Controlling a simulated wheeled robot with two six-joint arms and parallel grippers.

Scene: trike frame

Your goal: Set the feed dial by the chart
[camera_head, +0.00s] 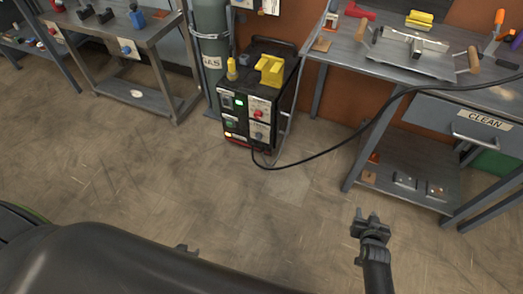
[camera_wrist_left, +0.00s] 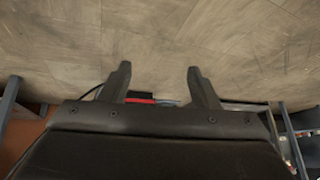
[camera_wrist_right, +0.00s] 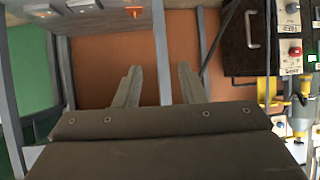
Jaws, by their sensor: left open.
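The black welding machine (camera_head: 258,100) stands on the floor, its front showing a red knob (camera_head: 258,114) above a grey knob (camera_head: 259,134). Labels by the knobs are too small to read surely. The right wrist view shows the red knob (camera_wrist_right: 295,51) and grey knob (camera_wrist_right: 291,8) upside down at its right edge. A white sheet (camera_head: 262,5) on the wall is cut off; I cannot tell whether it is the chart. My left gripper (camera_head: 185,248) is open, mostly hidden behind my arm. My right gripper (camera_head: 370,222) is open and empty, well right of the machine.
The workbench (camera_head: 335,52) at right holds tools and a metal frame. A black cable (camera_head: 372,135) hangs from it to the machine. The floor in front is clear.

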